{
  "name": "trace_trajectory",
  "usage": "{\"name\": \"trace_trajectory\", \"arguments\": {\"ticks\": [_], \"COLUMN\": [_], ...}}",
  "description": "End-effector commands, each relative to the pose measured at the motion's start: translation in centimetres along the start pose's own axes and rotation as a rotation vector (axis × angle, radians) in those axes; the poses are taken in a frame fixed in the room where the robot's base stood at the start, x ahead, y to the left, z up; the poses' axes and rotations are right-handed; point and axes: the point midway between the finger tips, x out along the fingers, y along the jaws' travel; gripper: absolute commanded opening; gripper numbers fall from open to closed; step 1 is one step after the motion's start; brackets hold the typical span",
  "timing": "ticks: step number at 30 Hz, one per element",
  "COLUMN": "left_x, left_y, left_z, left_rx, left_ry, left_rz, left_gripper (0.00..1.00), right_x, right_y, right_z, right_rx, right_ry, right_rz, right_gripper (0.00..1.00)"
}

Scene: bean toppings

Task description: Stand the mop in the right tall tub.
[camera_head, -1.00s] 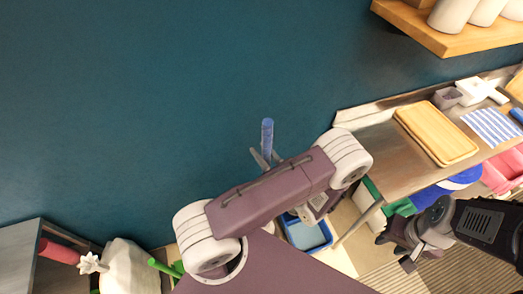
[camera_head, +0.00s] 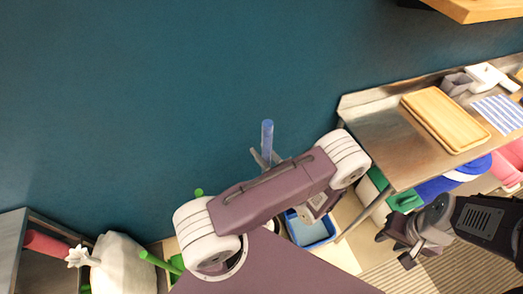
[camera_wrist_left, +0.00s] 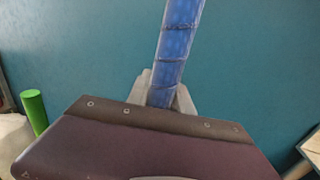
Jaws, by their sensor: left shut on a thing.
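My left gripper (camera_head: 264,158) is shut on the blue handle (camera_head: 267,137) of the mop, which stands up above the jaws. In the left wrist view the blue handle (camera_wrist_left: 175,50) rises from between the fingers, slightly tilted. The mop's lower end is hidden behind my left arm. A blue tub (camera_head: 312,232) shows partly below and right of my left arm; I cannot tell whether it is a tall tub the task names. My right gripper (camera_head: 395,250) is low at the right, its fingertips apart and empty.
A metal table (camera_head: 385,150) with a wooden tray (camera_head: 445,120) and striped cloth stands at right. A wooden shelf (camera_head: 480,10) is above it. At left are green handles (camera_head: 155,261), a white sack-like thing (camera_head: 122,262) and a grey cabinet. The blue-green wall (camera_head: 130,100) is bare.

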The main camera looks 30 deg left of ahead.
Motion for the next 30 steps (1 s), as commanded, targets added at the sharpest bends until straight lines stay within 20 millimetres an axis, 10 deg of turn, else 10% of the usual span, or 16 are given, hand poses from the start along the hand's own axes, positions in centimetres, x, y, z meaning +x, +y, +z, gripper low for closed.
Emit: {"name": "trace_trajectory", "arguments": {"ticks": [30], "left_x": [-0.2], "left_y": [0.0], "left_z": [-10.2], "left_rx": [0.000], "left_ry": [-0.001], "left_rz": [0.000], "left_gripper": [0.00], "right_x": [8.3], "right_y": [0.2], "right_z": [0.9], "right_rx": [0.000], "right_ry": [0.000], "right_rz": [0.000], "right_gripper": [0.36]}}
